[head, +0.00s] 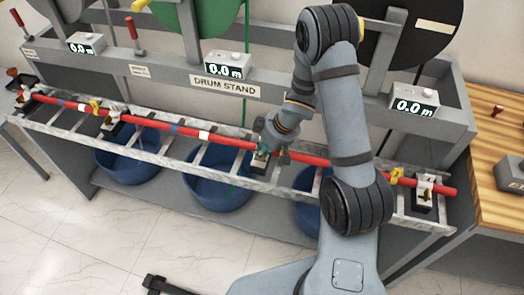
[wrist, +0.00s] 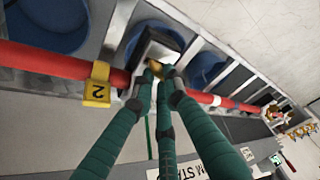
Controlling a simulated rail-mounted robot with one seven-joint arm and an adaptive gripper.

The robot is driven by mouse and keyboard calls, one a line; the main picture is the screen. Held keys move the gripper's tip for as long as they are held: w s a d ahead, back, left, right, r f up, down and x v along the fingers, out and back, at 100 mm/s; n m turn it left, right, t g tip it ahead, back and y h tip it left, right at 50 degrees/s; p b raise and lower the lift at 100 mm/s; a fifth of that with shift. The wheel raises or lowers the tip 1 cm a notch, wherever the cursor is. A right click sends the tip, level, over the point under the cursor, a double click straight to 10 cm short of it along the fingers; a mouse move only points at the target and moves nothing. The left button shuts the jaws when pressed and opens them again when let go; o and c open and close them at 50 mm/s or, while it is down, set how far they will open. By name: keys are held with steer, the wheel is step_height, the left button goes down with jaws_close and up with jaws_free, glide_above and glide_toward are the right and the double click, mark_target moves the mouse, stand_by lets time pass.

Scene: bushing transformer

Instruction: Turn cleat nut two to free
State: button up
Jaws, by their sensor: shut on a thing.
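The red cable (head: 225,142) runs along the grey ladder rack and passes through several cleats. Cleat two (head: 258,164) is the middle one at my gripper; it also shows as a pale block in the wrist view (wrist: 155,44). A yellow tag marked 2 (wrist: 97,85) hangs on the cable beside it. My gripper (wrist: 158,72) has its green fingers closed together on the small brass-coloured cleat nut two (wrist: 157,67) on top of the cleat. The fingertips cover most of the nut. In the head view my gripper (head: 266,148) is partly hidden by my arm.
Other cleats stand at the left (head: 113,127) and far right (head: 424,191) of the rack. Blue tubs (head: 215,190) stand below. The drum stand (head: 225,87) with counters reading 0.0 m is behind. A wooden bench (head: 505,125) is at right.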

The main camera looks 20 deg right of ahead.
steer(key=shift+r, duration=0.1)
jaws_close()
steer(key=n+p, duration=0.1)
steer(key=p, duration=0.2)
steer(key=shift+r, duration=0.4)
steer(key=n+p, duration=0.1)
steer(key=p, duration=0.2)
steer(key=shift+n+g+y, duration=0.3)
steer(key=shift+g, duration=0.1)
steer(key=shift+w+f+n+p, duration=0.1)
steer(key=shift+f+n+p, duration=0.25)
steer(key=shift+p, duration=0.5)
steer(key=shift+f, duration=0.1)
steer(key=o, duration=0.7)
jaws_free()
